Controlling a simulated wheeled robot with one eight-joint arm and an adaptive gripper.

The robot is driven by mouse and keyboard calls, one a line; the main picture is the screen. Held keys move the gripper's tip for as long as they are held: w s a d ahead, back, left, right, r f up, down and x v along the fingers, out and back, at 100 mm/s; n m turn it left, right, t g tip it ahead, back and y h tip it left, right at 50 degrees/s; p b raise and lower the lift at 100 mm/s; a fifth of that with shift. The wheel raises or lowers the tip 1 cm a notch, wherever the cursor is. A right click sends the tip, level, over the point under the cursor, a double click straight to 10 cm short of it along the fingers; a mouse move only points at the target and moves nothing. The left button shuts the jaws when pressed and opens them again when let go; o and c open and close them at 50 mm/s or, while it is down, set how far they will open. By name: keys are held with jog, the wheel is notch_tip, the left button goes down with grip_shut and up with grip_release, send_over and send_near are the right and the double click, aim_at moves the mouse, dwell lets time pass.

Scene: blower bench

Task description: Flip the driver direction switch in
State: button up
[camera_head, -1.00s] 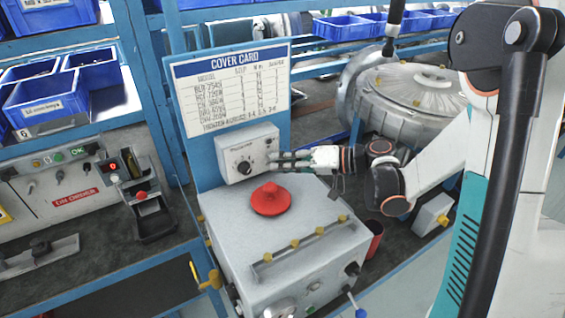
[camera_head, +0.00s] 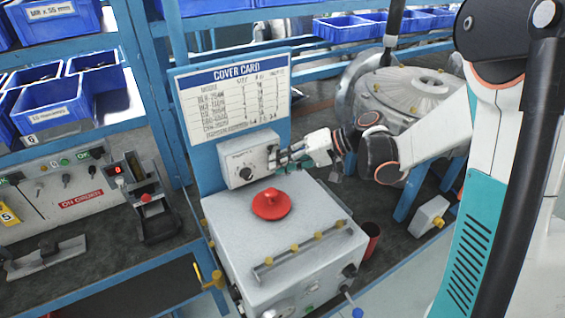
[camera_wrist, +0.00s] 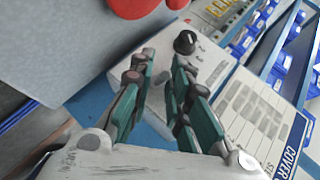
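A small grey control box (camera_head: 243,150) is mounted below the cover card. It has a black round knob (camera_head: 245,173), which also shows in the wrist view (camera_wrist: 186,42). My gripper (camera_head: 276,157) is at the right edge of this box, its fingers pointing left. In the wrist view my gripper (camera_wrist: 163,62) has its two green-padded fingers apart, with a gap between the tips and nothing clearly held. The knob lies just beyond the right fingertip. Whether a fingertip touches the box I cannot tell.
The cover card (camera_head: 232,100) stands above the box. A grey machine housing (camera_head: 290,235) with a red cap (camera_head: 271,204) sits below my gripper. A large round blower housing (camera_head: 420,95) is behind my arm. A left panel (camera_head: 75,195) carries other switches. Blue bins (camera_head: 50,105) fill the left shelves.

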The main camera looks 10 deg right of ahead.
jog(key=v, duration=1.2)
jog(key=shift+a, duration=0.15)
